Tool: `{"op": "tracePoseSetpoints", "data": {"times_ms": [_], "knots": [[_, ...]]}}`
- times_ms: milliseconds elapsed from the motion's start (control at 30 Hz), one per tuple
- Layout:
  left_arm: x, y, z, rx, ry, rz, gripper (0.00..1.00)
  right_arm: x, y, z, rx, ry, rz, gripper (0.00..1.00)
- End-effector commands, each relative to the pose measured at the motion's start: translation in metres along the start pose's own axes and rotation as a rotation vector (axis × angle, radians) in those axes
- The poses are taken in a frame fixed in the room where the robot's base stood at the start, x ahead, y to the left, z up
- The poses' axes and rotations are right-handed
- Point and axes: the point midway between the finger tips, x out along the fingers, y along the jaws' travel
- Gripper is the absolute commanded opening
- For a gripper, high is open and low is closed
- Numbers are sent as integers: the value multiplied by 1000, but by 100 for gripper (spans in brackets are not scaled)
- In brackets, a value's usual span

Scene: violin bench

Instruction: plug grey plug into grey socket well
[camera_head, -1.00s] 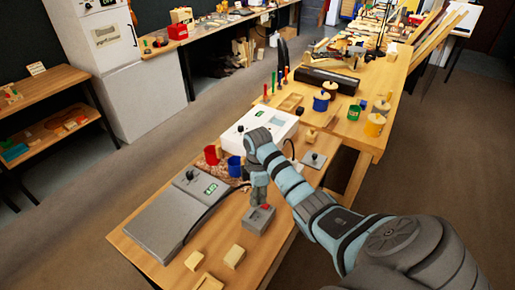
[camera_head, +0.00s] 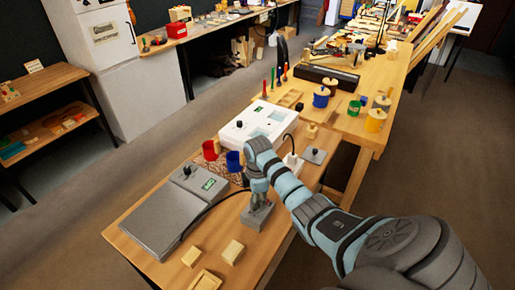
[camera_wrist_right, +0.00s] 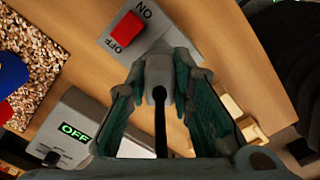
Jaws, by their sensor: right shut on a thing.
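My right gripper (camera_head: 259,197) is low over the grey socket box (camera_head: 253,218) on the near part of the bench. In the right wrist view the gripper (camera_wrist_right: 158,75) is shut on a grey plug (camera_wrist_right: 159,97), whose black cable (camera_wrist_right: 160,130) runs back between the fingers. The socket box, with a red ON/OFF switch (camera_wrist_right: 128,29), lies just beyond the fingertips there. The socket well is hidden behind the plug and fingers, so I cannot tell whether the plug is in it. My left gripper is not in view.
A flat grey device (camera_head: 160,222) with a green display lies left of the gripper. Red (camera_head: 210,150) and blue (camera_head: 234,161) cups and a white unit (camera_head: 262,123) stand behind. Wooden blocks (camera_head: 232,251) lie at the near edge.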

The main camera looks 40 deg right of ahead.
Motion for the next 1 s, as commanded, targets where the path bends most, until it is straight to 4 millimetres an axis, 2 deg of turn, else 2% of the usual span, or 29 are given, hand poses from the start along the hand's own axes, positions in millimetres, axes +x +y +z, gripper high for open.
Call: {"op": "tracePoseSetpoints", "data": {"times_ms": [500,1000], "knots": [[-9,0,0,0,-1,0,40,-2,-1,0,0,0,-1,0],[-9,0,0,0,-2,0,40,-1,0,0,0,0,0,0]]}}
